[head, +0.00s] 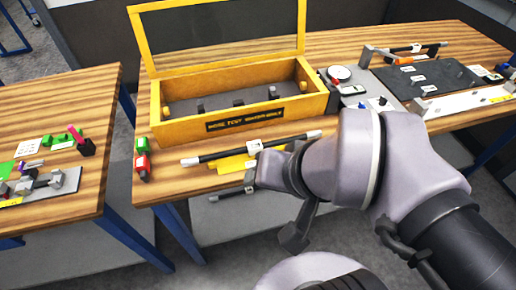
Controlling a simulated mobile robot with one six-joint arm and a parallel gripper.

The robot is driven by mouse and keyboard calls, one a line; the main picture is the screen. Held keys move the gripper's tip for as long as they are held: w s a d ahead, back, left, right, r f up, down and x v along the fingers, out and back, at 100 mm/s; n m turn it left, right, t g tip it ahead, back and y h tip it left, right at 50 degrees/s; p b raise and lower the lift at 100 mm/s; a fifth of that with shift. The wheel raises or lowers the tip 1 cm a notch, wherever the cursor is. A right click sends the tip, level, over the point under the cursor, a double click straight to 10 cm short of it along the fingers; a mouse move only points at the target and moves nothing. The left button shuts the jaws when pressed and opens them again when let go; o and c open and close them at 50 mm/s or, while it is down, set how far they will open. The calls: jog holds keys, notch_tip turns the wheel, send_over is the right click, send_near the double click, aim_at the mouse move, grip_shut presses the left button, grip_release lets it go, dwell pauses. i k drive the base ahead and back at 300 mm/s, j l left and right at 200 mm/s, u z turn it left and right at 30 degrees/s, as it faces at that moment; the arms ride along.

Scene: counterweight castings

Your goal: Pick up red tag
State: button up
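A small red piece (142,163), which looks like the red tag, lies near the front left corner of the middle wooden table (190,183). A similar green piece (142,145) is just behind it. My arm comes in from the lower right and bends over the table's front edge. The dark part at its end, which seems to be my gripper (294,238), hangs low in front of the table, well to the right of the red piece. Its fingers are not clear, so I cannot tell whether it is open or shut. Nothing covers the red piece.
A yellow case (172,132) with its lid up stands behind. A black rod with white ends (222,154) and a yellow piece (236,163) lie before it. A dark panel (405,83) is at right. A gap separates the left table (60,95).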

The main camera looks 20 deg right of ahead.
aim_at(141, 163)
jog(key=i+j+u, duration=0.3)
jog(key=j, duration=0.2)
jog(key=i+j+u, duration=0.3)
jog(key=i+j, duration=0.05)
jog(key=j, duration=0.1)
